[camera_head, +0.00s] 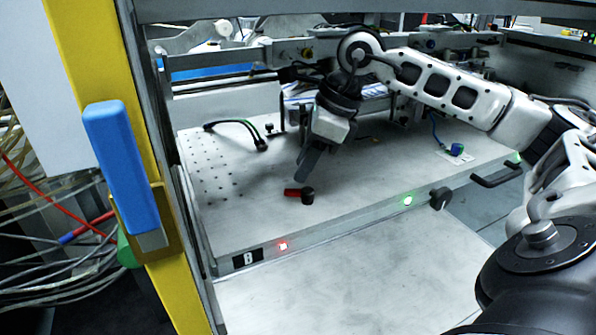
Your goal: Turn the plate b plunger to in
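Plate B (235,222) is a grey metal plate with a black "B" label (247,258) on its front edge. A small black knob with a red lever (297,193), which looks like the plunger, stands on the plate; the red lever points left. My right gripper (307,166) reaches in from the right and hangs above and just behind the knob, apart from it. Its fingers are seen side-on, so their opening is hidden. My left gripper is not in view.
The front edge carries a red light (283,245), a green light (408,200), a black round knob (440,197) and a black handle (497,175). A blue connector (457,149) lies at the back right. A yellow post (100,60) with a blue block (115,150) stands at left.

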